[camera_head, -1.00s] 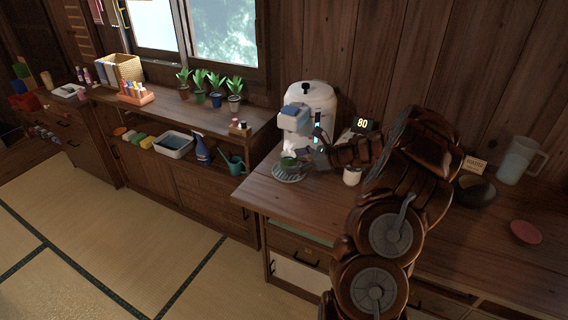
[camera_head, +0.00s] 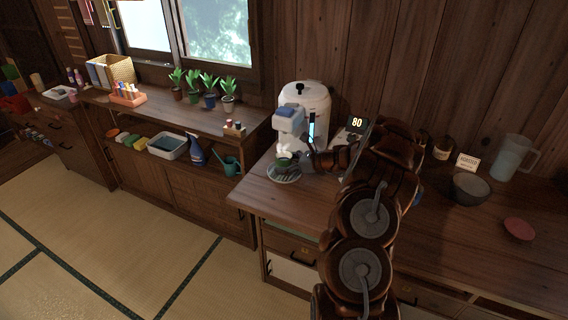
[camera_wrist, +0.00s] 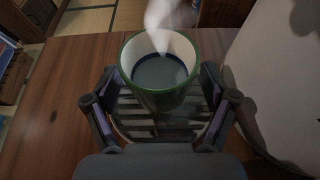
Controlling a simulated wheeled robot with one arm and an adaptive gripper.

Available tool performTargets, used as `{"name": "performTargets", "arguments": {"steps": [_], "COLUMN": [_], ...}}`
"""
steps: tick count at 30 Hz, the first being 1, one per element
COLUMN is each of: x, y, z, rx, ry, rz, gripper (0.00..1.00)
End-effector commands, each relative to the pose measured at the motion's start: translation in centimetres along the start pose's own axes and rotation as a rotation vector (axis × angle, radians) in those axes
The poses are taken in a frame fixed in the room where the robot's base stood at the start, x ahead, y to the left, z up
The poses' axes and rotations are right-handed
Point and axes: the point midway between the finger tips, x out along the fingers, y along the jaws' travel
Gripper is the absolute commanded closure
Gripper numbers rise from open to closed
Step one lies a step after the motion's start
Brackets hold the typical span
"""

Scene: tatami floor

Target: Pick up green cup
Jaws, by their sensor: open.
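The green cup (camera_wrist: 160,97) stands upright on a slatted round tray (camera_wrist: 130,125) in the wrist view. It has a pale inside with dark liquid, and white steam rises from it. In the head view the cup (camera_head: 284,162) is small, under the spout of the white water dispenser, on the tray (camera_head: 283,177). My gripper (camera_wrist: 160,108) is open, with one finger on each side of the cup. I cannot tell whether the fingers touch it. In the head view my gripper (camera_head: 298,158) is beside the cup and partly hides it.
The white dispenser (camera_head: 306,104) stands right behind the cup, close to my gripper. A display reading 80 (camera_head: 357,122) is to its right. A dark bowl (camera_head: 470,188), a clear pitcher (camera_head: 511,157) and a pink dish (camera_head: 519,229) sit further right. The counter's front left is clear.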

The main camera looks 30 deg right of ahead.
Motion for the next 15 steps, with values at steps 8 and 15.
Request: {"name": "performTargets", "arguments": {"steps": [8,15], "x": [0.67,0.67], "y": [-0.07,-0.05], "z": [-0.12,-0.13], "rx": [0.001,0.001], "ry": [0.001,0.001], "rz": [-0.002,-0.001], "gripper": [0.16,0.33]}}
